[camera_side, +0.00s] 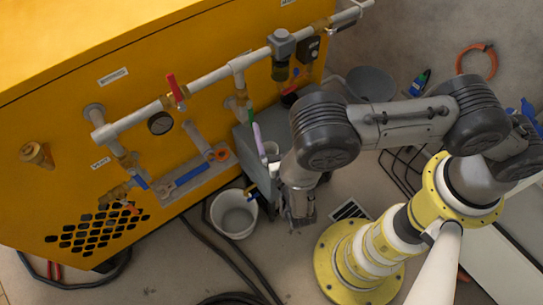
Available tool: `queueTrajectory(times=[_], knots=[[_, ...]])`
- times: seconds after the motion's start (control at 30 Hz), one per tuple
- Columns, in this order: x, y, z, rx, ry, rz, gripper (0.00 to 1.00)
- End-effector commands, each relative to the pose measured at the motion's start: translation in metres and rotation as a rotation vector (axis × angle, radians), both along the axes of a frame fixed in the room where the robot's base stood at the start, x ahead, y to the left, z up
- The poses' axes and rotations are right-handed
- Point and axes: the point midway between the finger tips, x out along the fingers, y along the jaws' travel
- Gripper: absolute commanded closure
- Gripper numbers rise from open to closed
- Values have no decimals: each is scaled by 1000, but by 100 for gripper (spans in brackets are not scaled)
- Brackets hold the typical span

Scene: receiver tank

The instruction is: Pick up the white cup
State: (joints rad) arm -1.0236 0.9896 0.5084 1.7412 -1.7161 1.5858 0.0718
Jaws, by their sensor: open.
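A small pale cup-like thing (271,149) shows partly in the grey box beside the yellow machine, with thin coloured items next to it. A larger white bucket-like container (234,222) stands on the floor below it, with a yellow and blue item at its rim. I cannot tell for sure which is the white cup. My gripper (302,219) points down, open, to the right of the white container and apart from it. The gap between its fingers is too small to make out. My arm covers part of the grey box.
The yellow machine (70,120) with pipes and valves fills the left. A grey box (246,148) stands against it. A grey bowl (371,83) and an orange ring (477,62) lie behind my arm. Dark hoses (222,262) cross the floor in front.

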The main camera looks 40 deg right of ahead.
Motion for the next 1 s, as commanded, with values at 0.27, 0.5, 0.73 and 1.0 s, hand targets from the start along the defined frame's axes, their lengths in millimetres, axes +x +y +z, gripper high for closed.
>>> queueTrajectory(times=[0.27, 0.5, 0.73, 1.0], knots=[[-1, -1, -114, -3, 2, -1, 0], [0, 0, -190, 0, 0, -1, 0], [0, 0, -227, -1, 0, -1, 0], [15, -6, -232, 0, 1, -3, 0]])
